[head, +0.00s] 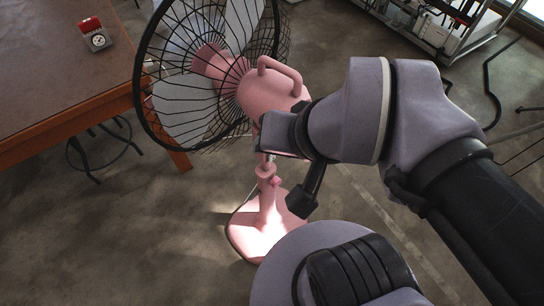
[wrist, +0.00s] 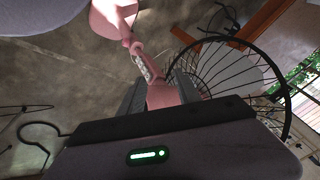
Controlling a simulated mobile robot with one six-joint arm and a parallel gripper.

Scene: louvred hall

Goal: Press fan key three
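The pink fan (head: 272,95) stands on the floor with a black wire cage (head: 210,70) at its front. Its foot (head: 262,228) rests on the concrete. In the wrist view the fan's pink stem (wrist: 160,95) carries a row of small pale keys (wrist: 147,66); they are too small to tell key three apart. My gripper (wrist: 161,90) is at the fan's neck, its grey fingers apart on either side of the pink stem as seen; I cannot tell whether they touch it.
A brown table (head: 65,75) with a red timer-like object (head: 95,33) stands at the left. A dark stool (head: 103,150) is under its edge. A metal rack (head: 435,30) stands at the back right. The floor around the fan foot is clear.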

